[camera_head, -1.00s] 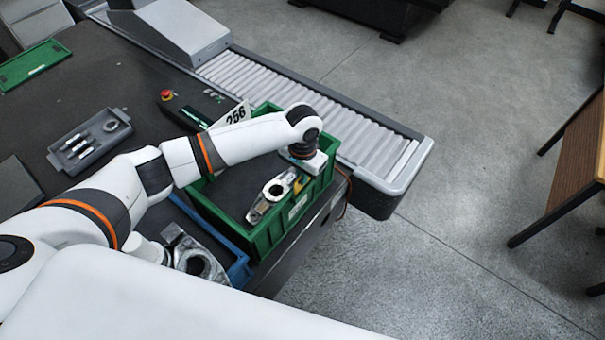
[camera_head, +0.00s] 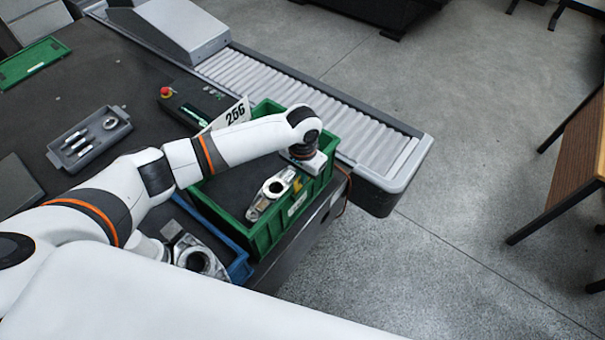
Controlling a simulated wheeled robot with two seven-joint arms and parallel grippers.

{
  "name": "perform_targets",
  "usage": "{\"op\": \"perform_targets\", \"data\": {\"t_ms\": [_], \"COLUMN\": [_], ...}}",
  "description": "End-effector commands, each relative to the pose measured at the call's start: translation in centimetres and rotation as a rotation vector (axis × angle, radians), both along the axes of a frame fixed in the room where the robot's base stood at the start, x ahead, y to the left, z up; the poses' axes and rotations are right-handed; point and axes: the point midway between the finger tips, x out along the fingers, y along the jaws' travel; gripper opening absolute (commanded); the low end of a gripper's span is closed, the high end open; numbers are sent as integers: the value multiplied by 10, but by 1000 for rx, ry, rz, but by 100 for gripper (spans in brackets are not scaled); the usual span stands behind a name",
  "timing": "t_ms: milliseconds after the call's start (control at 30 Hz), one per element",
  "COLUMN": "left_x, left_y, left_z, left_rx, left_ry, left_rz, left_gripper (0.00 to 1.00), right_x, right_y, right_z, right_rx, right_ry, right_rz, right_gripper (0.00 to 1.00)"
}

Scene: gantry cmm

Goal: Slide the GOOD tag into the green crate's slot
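The green crate (camera_head: 246,228) stands at the table's right edge, with a silver metal part (camera_head: 268,197) inside. A small white label area (camera_head: 297,205) shows on its outer wall; I cannot tell whether this is the slot or a tag. My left arm reaches over the crate, and my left gripper (camera_head: 301,176) points down inside the crate's right end, near that wall. Its fingers are mostly hidden by the wrist, so its opening does not show. A small yellow patch (camera_head: 297,185) shows beside it. I cannot make out the GOOD tag. My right gripper is not in view.
A blue crate (camera_head: 240,270) with another metal part stands next to the green crate. A white card marked 266 (camera_head: 236,114) stands behind my arm. A grey tray (camera_head: 90,138) lies left, a red button (camera_head: 166,92) behind. A roller conveyor (camera_head: 290,95) runs along the back.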

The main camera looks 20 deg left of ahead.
Motion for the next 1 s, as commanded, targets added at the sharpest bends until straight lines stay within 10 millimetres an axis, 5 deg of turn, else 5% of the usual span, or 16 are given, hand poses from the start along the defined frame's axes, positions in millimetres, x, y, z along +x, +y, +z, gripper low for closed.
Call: {"op": "perform_targets", "data": {"t_ms": [800, 933, 1000], "left_x": [0, 0, 0], "left_y": [0, 0, 0], "left_z": [-12, -12, -12], "left_rx": [0, 0, 0], "left_ry": [0, 0, 0], "left_rz": [0, 0, 0], "left_gripper": [0, 25, 29], "right_x": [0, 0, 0], "right_y": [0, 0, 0], "right_z": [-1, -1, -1], "right_rx": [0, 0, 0], "right_ry": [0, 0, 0], "right_rz": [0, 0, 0], "right_gripper": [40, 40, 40]}}
